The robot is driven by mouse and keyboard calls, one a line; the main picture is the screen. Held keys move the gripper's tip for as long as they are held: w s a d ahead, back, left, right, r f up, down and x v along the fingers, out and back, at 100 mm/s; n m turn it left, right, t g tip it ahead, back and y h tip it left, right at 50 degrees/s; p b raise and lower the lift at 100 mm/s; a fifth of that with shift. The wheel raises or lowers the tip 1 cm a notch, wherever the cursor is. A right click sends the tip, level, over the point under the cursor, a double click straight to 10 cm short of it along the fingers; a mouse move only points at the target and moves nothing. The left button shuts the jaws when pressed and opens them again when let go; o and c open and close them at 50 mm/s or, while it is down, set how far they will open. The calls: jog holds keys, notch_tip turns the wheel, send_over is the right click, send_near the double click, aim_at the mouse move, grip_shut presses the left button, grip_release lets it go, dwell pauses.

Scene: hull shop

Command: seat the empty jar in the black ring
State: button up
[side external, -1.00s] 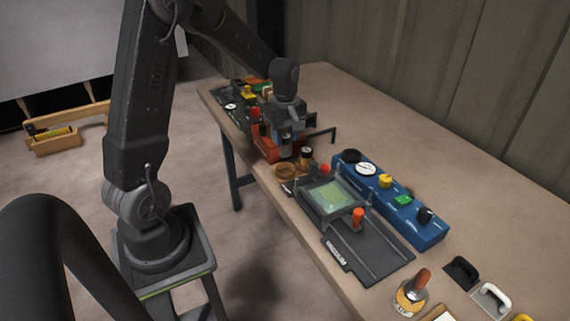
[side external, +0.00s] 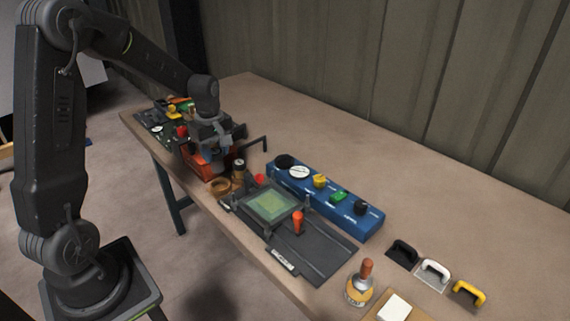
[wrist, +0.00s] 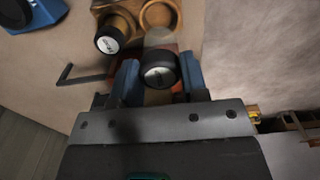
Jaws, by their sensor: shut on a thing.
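My gripper (wrist: 159,66) is shut on a jar (wrist: 160,76) in the wrist view. The jar's black lid with a pale label shows between the two blue fingers, and its body looks clear. In the side view my gripper (side external: 208,147) is over the orange-red block (side external: 206,168), and the jar is hidden. A second black-lidded jar (wrist: 110,36) stands in the wooden holder (wrist: 128,7), beside an empty round recess. It also shows in the side view (side external: 239,168), with brown contents. A black round piece (side external: 284,161) sits on the blue panel's far end; I cannot tell if it is the ring.
The blue panel (side external: 368,224) carries a white dial and coloured knobs. A framed green screen (side external: 268,206) and an orange-handled lever (side external: 298,223) stand in front. The table's back is clear.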

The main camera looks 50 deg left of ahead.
jog(key=w+d+r, duration=0.2)
jog(key=w+d, duration=0.2)
jog(key=w, duration=0.5)
jog(key=w+d+r, duration=0.1)
jog(key=w+d, duration=0.3)
jog(key=w, duration=0.5)
jog(key=shift+s+a+f, duration=0.1)
jog(key=shift+a+f, duration=0.05)
jog(key=shift+f, duration=1)
jog(key=shift+s+a+f, duration=0.1)
jog(key=shift+f, duration=1.05)
jog(key=shift+f, duration=0.65)
jog(key=o, duration=0.6)
jog(key=shift+r, duration=5.5)
